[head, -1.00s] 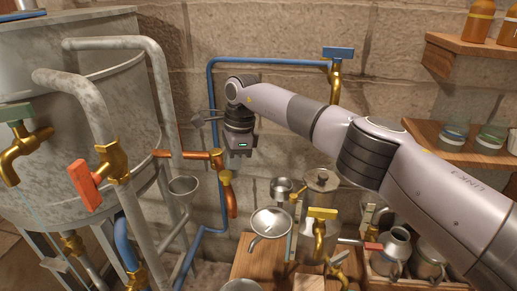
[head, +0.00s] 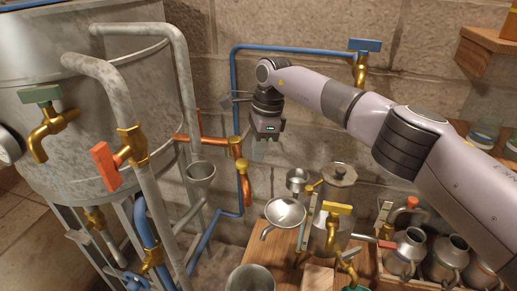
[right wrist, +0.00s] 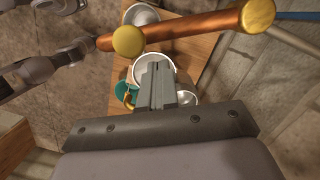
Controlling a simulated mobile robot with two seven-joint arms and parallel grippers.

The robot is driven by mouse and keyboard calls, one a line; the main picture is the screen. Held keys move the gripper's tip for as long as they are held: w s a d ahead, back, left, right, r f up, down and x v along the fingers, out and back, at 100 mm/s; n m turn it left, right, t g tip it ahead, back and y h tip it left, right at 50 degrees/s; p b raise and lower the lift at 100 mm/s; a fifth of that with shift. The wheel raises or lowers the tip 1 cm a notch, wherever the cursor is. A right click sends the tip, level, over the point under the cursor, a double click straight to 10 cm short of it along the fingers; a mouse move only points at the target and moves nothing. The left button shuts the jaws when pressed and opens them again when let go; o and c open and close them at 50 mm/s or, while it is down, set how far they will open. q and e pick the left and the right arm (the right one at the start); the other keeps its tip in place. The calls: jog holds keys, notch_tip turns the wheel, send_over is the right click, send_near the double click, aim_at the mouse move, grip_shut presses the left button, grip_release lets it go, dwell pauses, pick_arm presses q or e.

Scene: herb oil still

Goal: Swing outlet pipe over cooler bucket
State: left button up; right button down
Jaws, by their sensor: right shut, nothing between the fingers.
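The copper outlet pipe with brass fittings (head: 240,146) stands out from the still's grey pipework. Its end bends downward (head: 244,188). In the right wrist view the copper pipe (right wrist: 190,31) crosses the top, beyond my fingertips. My right gripper (head: 258,150) points down just right of the brass elbow, near the wall. Its fingers (right wrist: 157,72) are shut and empty, and I see no contact with the pipe. A grey metal bucket (head: 250,279) stands low at the front, probably the cooler bucket.
The grey still tank (head: 90,120) and its valves fill the left. A metal funnel (head: 201,172) stands near the pipe. A wooden bench (head: 282,238) holds a metal bowl (head: 284,212) and vessels. A blue pipe (head: 300,48) runs along the stone wall.

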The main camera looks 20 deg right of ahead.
pick_arm(q)
jog(key=shift+w+d+f+b, duration=0.1)
jog(key=shift+d+f+b, duration=0.1)
jog(key=shift+d+b, duration=0.2)
pick_arm(e)
jog(key=d+r, duration=0.3)
jog(key=r, duration=0.7)
jog(key=shift+d, duration=0.2)
